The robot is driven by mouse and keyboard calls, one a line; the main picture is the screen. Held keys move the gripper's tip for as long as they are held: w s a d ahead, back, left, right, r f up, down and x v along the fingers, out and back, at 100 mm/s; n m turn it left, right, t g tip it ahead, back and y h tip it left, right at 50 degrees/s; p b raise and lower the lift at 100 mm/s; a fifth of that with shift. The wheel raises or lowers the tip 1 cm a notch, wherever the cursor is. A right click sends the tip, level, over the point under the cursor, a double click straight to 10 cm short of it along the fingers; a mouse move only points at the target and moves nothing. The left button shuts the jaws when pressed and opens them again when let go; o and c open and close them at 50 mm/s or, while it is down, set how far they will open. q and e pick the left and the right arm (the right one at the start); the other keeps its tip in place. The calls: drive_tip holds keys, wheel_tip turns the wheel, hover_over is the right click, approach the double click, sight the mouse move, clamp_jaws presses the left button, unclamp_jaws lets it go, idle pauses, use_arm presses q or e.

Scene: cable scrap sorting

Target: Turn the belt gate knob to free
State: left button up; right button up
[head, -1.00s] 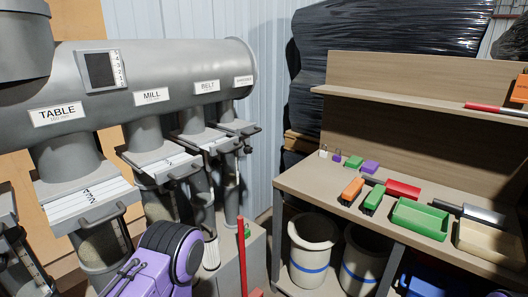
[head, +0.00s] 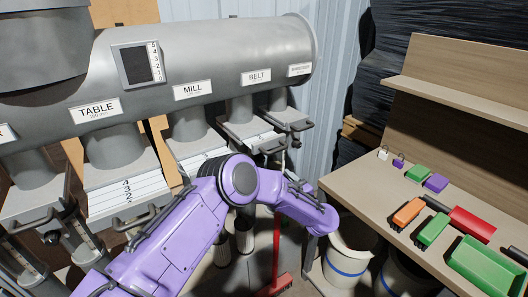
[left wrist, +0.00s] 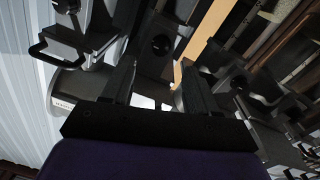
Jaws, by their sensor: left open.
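The belt gate (head: 254,137) hangs under the pipe's BELT label (head: 256,76) in the head view, partly hidden by my left arm. Its knob cannot be made out there. In the left wrist view, my left gripper (left wrist: 160,78) is open and empty. A dark plate with a round black knob (left wrist: 162,45) shows between and beyond its fingers, apart from them. I cannot read which gate this knob belongs to, or its setting. In the head view my left arm reaches right below the gates and its fingers are hidden. My right gripper is not in view.
Neighbouring gates with bar handles stand close by, including the MILL gate (head: 200,147) and the TABLE gate (head: 125,185). A workbench (head: 362,185) with coloured bins is at the right.

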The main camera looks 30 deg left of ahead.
sight(262, 160)
use_arm(q)
drive_tip(key=shift+n+g, duration=0.5)
drive_tip(key=x, duration=0.3)
drive_tip(key=r+p+x, duration=0.1)
drive_tip(key=x, duration=0.3)
drive_tip(key=r+p+x, duration=0.1)
drive_tip(key=x, duration=0.3)
drive_tip(key=shift+a, duration=0.2)
drive_tip(key=shift+f, duration=0.1)
drive_tip(key=c, duration=1.1)
